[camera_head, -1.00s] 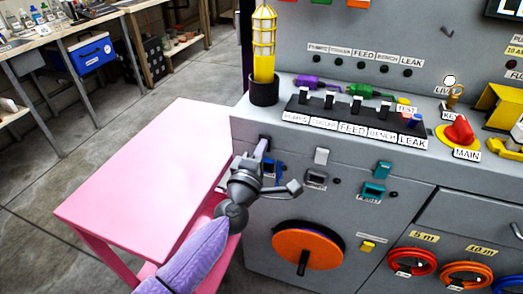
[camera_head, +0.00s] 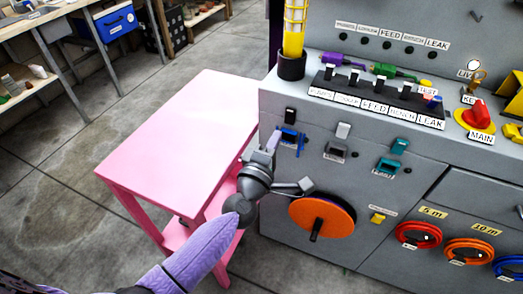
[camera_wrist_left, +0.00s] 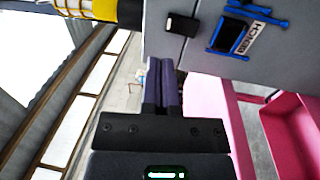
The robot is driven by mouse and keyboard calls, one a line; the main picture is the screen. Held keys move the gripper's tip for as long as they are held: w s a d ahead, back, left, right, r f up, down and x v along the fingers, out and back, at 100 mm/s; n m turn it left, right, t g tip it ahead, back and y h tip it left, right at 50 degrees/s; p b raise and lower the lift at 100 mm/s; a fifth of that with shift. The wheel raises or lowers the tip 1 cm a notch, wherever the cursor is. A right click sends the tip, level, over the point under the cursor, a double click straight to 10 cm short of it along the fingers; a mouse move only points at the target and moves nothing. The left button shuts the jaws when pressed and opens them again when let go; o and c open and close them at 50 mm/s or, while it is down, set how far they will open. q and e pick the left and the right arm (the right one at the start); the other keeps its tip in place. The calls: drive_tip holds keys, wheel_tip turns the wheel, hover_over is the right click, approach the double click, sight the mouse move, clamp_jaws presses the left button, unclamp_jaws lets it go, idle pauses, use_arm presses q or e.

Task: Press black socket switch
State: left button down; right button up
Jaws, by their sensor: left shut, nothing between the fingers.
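The black switch (camera_head: 290,115) is a small rounded block on the grey front panel, above the blue-framed socket (camera_head: 290,138). In the left wrist view the black switch (camera_wrist_left: 182,24) sits at the top, beside the blue-framed socket (camera_wrist_left: 238,34) labelled BENCH. My left gripper (camera_head: 273,140) is shut and empty, just left of and below the black switch in the head view. In the wrist view its closed fingers (camera_wrist_left: 164,80) point up, with their tips near the panel's edge, below and left of the switch. Contact is not visible. My right gripper is not in view.
A grey switch (camera_head: 343,130) and a teal switch (camera_head: 399,146) sit to the right on the panel. An orange wheel (camera_head: 322,214) lies below. A pink table (camera_head: 185,130) stands left of the panel. A yellow lamp (camera_head: 295,25) stands on the console.

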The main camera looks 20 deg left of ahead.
use_arm(q)
drive_tip(key=shift+s+a+r+p, duration=0.1)
drive_tip(key=shift+s+r+p, duration=0.1)
drive_tip(key=shift+s, duration=0.7)
drive_tip(key=shift+s+r+p, duration=0.1)
drive_tip(key=shift+s+p, duration=0.05)
drive_tip(key=shift+s, duration=0.8)
drive_tip(key=shift+s+a+r+p, duration=0.1)
drive_tip(key=shift+s+p, duration=0.1)
drive_tip(key=shift+s, duration=0.7)
